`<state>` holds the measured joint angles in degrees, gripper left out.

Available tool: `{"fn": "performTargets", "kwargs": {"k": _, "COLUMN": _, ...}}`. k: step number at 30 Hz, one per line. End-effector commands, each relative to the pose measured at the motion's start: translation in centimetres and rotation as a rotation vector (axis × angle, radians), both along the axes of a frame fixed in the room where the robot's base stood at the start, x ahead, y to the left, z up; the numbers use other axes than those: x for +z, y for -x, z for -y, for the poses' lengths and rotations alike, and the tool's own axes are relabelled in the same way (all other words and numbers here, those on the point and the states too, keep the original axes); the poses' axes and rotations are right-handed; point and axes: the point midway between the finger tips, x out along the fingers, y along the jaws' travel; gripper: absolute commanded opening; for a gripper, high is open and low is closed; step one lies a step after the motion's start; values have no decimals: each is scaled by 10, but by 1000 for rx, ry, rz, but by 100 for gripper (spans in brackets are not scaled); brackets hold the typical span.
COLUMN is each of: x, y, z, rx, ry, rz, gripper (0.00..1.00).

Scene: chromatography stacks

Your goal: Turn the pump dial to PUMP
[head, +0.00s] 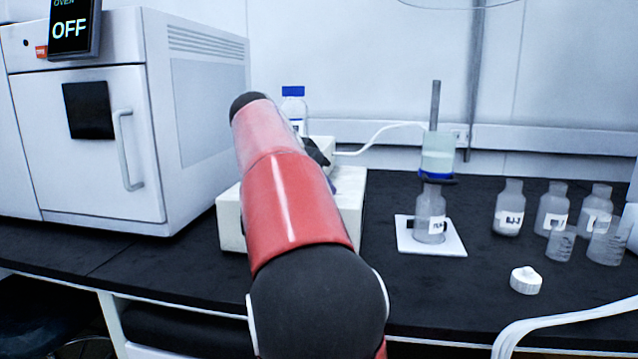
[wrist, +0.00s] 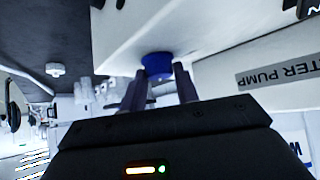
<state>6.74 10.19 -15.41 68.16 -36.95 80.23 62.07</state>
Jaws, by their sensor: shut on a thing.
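The blue pump dial (wrist: 158,64) sits on the white front of the pump in the wrist view. My gripper (wrist: 159,80) has its two dark fingers around the dial, one on each side, shut on it. No dial marking or pointer is readable. A label ending in "TER PUMP" (wrist: 278,72) is on the pump's white surface to the right. In the head view the white pump (head: 231,222) stands on the black bench, mostly behind my red arm. The dial and my fingertips are hidden there.
A white oven (head: 205,120) with an "OFF" display (head: 70,27) stands at the left. A blue-capped bottle (head: 294,92) is behind the pump. A filter flask (head: 430,215) stands on a white pad to the right. Several bottles and a white cap (head: 525,280) are farther right.

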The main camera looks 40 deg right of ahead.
Motion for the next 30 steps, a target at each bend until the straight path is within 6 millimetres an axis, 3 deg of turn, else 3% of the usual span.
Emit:
{"fn": "performTargets", "kwargs": {"k": 6, "x": -2, "y": 0, "z": -1, "rx": -1, "ry": -4, "rz": -3, "gripper": 8}}
{"fn": "performTargets", "kwargs": {"k": 7, "x": -2, "y": 0, "z": -1, "rx": -1, "ry": -4, "rz": -3, "gripper": 34}}
{"fn": "performTargets", "kwargs": {"k": 11, "x": -2, "y": 0, "z": 0, "rx": 0, "ry": -3, "rz": -2, "gripper": 51}}
{"fn": "performTargets", "kwargs": {"k": 21, "x": 2, "y": 0, "z": -3, "rx": 1, "ry": -1, "rz": 0, "gripper": 52}}
{"fn": "performTargets", "kwargs": {"k": 30, "x": 36, "y": 3, "z": -36, "rx": 4, "ry": -1, "rz": 1, "gripper": 52}}
